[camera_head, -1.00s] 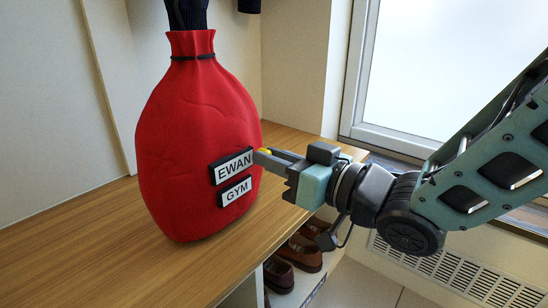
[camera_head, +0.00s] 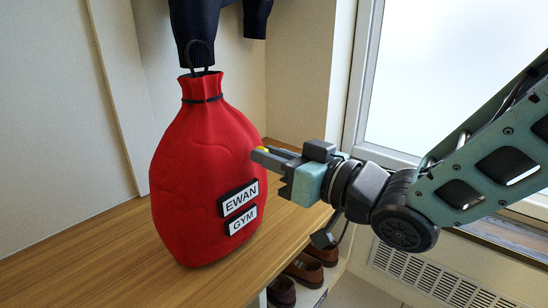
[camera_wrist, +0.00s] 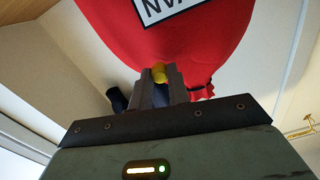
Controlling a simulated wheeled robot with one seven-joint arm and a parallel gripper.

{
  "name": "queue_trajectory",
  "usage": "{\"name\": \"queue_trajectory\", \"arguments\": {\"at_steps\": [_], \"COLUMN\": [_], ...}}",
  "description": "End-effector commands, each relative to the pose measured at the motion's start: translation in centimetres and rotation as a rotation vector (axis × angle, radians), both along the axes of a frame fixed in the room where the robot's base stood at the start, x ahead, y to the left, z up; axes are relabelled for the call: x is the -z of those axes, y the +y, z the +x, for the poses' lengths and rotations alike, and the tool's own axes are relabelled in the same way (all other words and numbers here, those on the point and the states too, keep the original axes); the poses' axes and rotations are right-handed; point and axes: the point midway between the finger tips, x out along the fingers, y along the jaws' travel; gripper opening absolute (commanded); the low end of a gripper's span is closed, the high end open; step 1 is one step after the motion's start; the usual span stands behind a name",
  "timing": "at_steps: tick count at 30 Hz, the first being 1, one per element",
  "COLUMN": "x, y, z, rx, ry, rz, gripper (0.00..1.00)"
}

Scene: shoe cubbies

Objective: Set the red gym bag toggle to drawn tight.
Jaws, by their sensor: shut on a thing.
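The red gym bag (camera_head: 200,150) stands upright on the wooden bench top. A dark cord (camera_head: 202,99) rings its neck, and a black loop (camera_head: 199,55) rises from its top. My gripper (camera_head: 258,153) is at the bag's right side, above the name labels. It is shut on a small yellow toggle (camera_head: 263,149), mostly hidden by the fingers. In the wrist view the yellow toggle (camera_wrist: 158,73) shows between the fingertips, with the red bag (camera_wrist: 185,45) just beyond. Any cord from the toggle is not clearly visible.
An EWAN label (camera_head: 239,199) and a GYM label (camera_head: 243,220) are on the bag's front. Dark clothing (camera_head: 200,25) hangs above. Brown shoes (camera_head: 305,270) sit below the bench (camera_head: 110,245). A window (camera_head: 425,80) is at the right; the bench left of the bag is clear.

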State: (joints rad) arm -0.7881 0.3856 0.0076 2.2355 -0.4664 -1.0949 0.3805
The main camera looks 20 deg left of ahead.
Motion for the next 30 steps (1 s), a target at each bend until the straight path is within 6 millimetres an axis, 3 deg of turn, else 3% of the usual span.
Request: {"name": "queue_trajectory", "arguments": {"at_steps": [4,5,7,22,26,30], "x": [-0.1,-0.1,-0.1,-0.1,-0.2,-0.3], "y": [0.0,0.0,0.0,-0.2,-1.5,-4.2], "z": [0.0,0.0,0.0,-0.1,-0.5,-1.5], "rx": [0.0,0.0,0.0,0.0,0.001,0.003], "ry": [-0.002,-0.002,-0.002,0.0,0.0,0.002], "rz": [0.005,0.005,0.005,0.001,0.0,-0.001], "gripper": [0.0,0.23,0.42,0.42,0.42,0.42]}}
